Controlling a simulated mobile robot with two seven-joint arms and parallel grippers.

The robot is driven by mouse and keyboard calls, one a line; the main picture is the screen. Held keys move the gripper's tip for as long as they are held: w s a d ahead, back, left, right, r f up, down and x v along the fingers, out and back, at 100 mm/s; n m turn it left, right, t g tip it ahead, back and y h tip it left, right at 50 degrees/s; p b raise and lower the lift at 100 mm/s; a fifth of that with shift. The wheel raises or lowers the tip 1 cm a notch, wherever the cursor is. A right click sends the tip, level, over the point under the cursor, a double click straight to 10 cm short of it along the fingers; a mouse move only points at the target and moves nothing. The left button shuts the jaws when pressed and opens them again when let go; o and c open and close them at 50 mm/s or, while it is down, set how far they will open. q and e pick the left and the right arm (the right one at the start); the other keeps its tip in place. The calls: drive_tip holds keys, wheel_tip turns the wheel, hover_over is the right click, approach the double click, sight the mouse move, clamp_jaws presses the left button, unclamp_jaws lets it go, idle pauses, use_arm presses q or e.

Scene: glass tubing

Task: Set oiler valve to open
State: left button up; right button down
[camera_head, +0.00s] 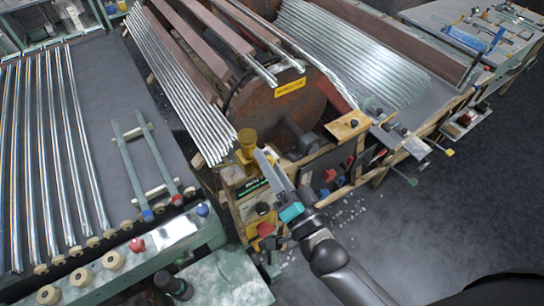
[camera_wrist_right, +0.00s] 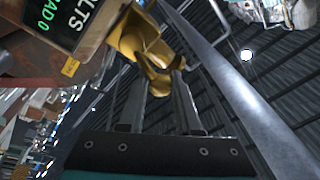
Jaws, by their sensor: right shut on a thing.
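The yellow oiler valve (camera_head: 247,138) stands at the front corner of the wooden frame, above a dark display panel with green lettering. In the right wrist view its yellow body and handle (camera_wrist_right: 143,38) fill the upper middle. My right gripper (camera_head: 258,155) reaches up to it from the lower right. In the right wrist view the two fingers of this gripper (camera_wrist_right: 166,75) are shut on the lower part of the yellow handle. I cannot tell the valve's setting. My left gripper is not in view.
A rusty drum with a yellow label (camera_head: 289,88) lies behind the valve. Glass tubes (camera_head: 180,85) lie in bundles around it. The display panel (camera_wrist_right: 62,20) is close on the left in the right wrist view, and a long grey bar (camera_wrist_right: 245,100) passes on the right.

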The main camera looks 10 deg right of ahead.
drive_tip(key=shift+s+a+n+y, duration=0.1)
drive_tip(key=shift+a+n+y, duration=0.2)
drive_tip(key=shift+n, duration=0.3)
drive_tip(key=c, duration=0.9)
unclamp_jaws()
drive_tip(key=shift+s+d, duration=0.1)
drive_tip(key=shift+s, duration=0.05)
drive_tip(key=shift+b+v, duration=1.75)
drive_tip(key=shift+v, duration=5.7)
drive_tip(key=shift+r, duration=0.1)
